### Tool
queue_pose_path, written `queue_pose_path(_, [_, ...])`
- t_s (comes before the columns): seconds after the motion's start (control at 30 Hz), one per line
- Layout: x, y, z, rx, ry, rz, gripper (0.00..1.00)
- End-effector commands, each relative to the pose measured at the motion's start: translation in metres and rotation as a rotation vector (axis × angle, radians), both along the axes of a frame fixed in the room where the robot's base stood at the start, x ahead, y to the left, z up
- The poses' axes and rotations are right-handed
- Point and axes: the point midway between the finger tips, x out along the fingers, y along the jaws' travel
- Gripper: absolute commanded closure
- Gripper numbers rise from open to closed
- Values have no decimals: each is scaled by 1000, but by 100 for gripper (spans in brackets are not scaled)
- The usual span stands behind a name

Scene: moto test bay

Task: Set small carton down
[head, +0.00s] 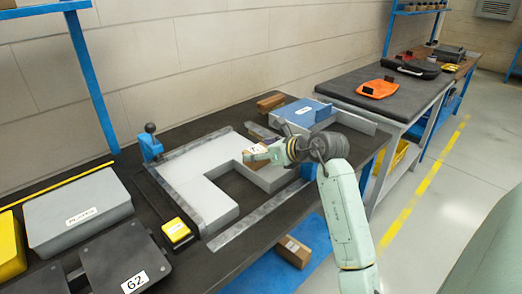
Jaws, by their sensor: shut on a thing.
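My gripper (264,151) is above the grey fixture block on the dark workbench, at the end of my pale green arm. It is shut on the small carton (254,159), a brown box with a pale label, at the inner edge of the block's cut-out. The gripper and wrist hide part of the carton. I cannot tell from this view whether the carton touches the block or hangs just above it.
The grey fixture block (205,200) has a cut-out with dark bench showing. A blue box (300,113) and a brown carton (270,101) stand behind. A yellow device (177,231) and grey case (80,210) are left. Another carton (293,250) lies on the blue lower shelf.

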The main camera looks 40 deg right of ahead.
Motion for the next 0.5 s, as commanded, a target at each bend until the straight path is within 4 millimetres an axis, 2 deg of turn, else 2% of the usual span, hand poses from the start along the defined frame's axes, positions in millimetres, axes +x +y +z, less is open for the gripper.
queue_pose_path(0.1, [0,0,-3,0,-1,0,70])
queue_pose_path(0.13, [0,0,-2,0,0,0,36])
queue_pose_path(0.4, [0,0,-2,0,0,0,18])
queue_pose_path(0.5, [0,0,-2,0,0,0,18])
